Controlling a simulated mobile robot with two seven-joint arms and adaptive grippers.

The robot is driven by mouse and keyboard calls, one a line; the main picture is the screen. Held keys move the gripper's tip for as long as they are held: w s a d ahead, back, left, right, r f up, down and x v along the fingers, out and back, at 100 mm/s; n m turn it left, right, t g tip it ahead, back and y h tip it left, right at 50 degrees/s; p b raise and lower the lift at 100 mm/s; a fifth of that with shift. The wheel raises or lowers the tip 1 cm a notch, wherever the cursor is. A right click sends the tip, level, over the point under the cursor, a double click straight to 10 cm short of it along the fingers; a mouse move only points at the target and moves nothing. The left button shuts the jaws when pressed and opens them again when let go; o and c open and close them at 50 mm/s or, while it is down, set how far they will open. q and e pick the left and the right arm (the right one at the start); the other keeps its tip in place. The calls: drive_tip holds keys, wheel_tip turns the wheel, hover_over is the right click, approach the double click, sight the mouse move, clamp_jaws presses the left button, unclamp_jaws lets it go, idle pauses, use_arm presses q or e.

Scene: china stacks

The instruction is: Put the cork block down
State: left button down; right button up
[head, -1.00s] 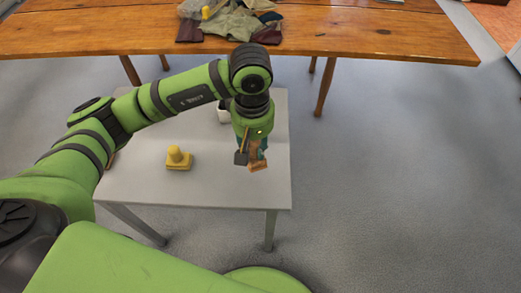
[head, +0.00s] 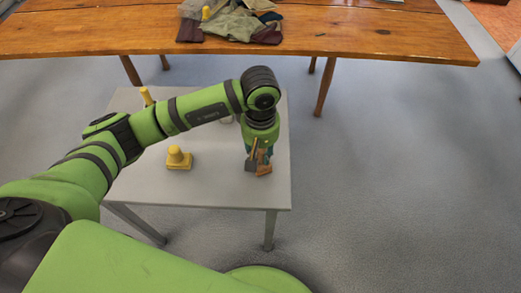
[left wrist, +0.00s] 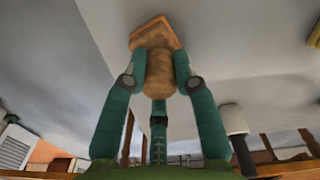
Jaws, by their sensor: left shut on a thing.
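The cork block (head: 264,170) is orange-brown with a rounded knob. It is near the right front part of the small grey table (head: 220,190). My left gripper (head: 258,152) points down and is shut on the knob. In the left wrist view, the green fingers of my left gripper (left wrist: 160,82) close around the knob of the cork block (left wrist: 152,33), with its flat base beyond the fingertips. I cannot tell whether the base touches the tabletop. My right gripper is not in view.
A yellow block with a knob (head: 178,161) stands left of the gripper. A yellow post (head: 146,96) shows behind my arm. A pale cup (left wrist: 233,120) stands near the gripper. A wooden table (head: 100,38) with piled cloths (head: 235,24) is behind.

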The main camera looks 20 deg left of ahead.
use_arm(q)
drive_tip(key=shift+f, duration=0.1)
drive_tip(key=c, duration=1)
unclamp_jaws()
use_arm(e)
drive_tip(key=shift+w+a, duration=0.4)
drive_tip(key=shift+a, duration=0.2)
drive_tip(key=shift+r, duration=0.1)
use_arm(q)
drive_tip(key=shift+r, duration=0.2)
wheel_tip(320, 180, up, 11)
drive_tip(key=shift+f, duration=0.15)
drive_tip(key=shift+r+b, duration=0.3)
drive_tip(key=shift+r, duration=0.35)
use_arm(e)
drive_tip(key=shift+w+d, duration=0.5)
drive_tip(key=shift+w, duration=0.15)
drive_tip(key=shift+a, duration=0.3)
